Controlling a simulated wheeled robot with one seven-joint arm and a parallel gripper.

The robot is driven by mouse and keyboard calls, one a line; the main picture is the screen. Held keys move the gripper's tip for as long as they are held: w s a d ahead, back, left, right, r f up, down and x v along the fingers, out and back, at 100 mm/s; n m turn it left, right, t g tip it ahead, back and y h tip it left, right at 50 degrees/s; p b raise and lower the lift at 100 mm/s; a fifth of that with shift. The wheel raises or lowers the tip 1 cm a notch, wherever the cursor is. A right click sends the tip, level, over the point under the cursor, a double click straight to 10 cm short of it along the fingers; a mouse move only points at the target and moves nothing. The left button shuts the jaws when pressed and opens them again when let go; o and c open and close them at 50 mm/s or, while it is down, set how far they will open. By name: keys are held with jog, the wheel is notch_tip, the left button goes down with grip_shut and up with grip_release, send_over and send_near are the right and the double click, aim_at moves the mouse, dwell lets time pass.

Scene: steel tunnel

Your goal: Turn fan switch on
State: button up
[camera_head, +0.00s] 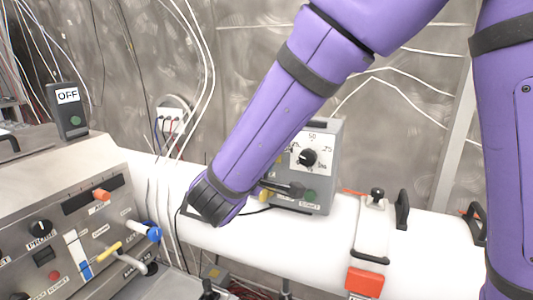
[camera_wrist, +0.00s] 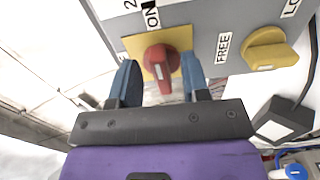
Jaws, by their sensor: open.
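A red rotary knob (camera_wrist: 161,62) sits on a yellow square plate (camera_wrist: 131,46) on a grey panel in the wrist view. No readable fan label shows. My gripper (camera_wrist: 159,66) is open, with one blue finger on each side of the red knob. Nothing is held, and I cannot tell whether the fingers touch the knob. In the head view my purple arm reaches down to the middle, and its fingers cannot be made out clearly.
A yellow knob (camera_wrist: 269,50) beside a "FREE" label is right of the red knob. The head view shows a grey dial box (camera_head: 325,140) on a white pipe (camera_head: 235,240). A steel control panel (camera_head: 70,215) and an "OFF" box (camera_head: 68,118) stand at left. Cables hang along the wall.

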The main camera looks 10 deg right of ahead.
jog(key=v, duration=0.9)
jog(key=shift+s+a, duration=0.2)
jog(key=shift+s, duration=0.1)
jog(key=s+d+r+m+g+h, duration=0.15)
jog(key=d+g, duration=0.25)
jog(key=d, duration=0.4)
jog(key=s+d+m+g, duration=0.1)
jog(key=d+m+g, duration=0.3)
jog(key=d, duration=0.5)
jog(key=s+d+r+m+g+y, duration=0.1)
jog(key=s+d+m+y, duration=0.4)
jog(key=s+d+y, duration=0.3)
jog(key=shift+s+d+r+m+g+y, duration=0.35)
jog(key=shift+s+y, duration=1.3)
jog(key=shift+s, duration=0.85)
jog(key=shift+f, duration=0.15)
